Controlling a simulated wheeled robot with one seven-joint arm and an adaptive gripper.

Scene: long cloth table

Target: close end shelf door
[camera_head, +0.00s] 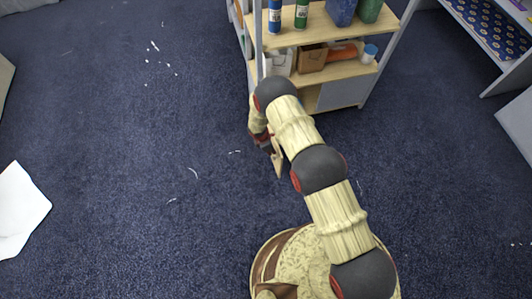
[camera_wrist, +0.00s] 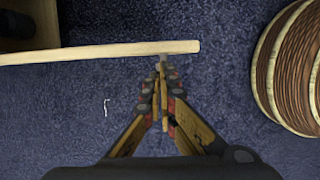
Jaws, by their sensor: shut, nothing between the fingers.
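The end shelf (camera_head: 318,68) stands at the top of the head view, with pale wooden boards and grey uprights. A grey panel (camera_head: 342,93) shows below its lowest visible board, partly behind my arm. In the wrist view, a long pale wooden edge (camera_wrist: 110,51) sticks out past the shelf side (camera_wrist: 47,25); it looks like the door standing open, seen from above. My gripper (camera_head: 277,168) is low in front of the shelf. In the wrist view, its fingertips (camera_wrist: 163,68) are together and empty, just below the free end of that edge. Contact cannot be told.
Bottles (camera_head: 301,14), a brown box (camera_head: 311,58) and an orange item (camera_head: 342,52) stand on the shelf. Another rack (camera_head: 492,25) is at the upper right. White paper (camera_head: 20,210) lies at the left. The blue carpet (camera_head: 130,150) left of my arm is mostly clear.

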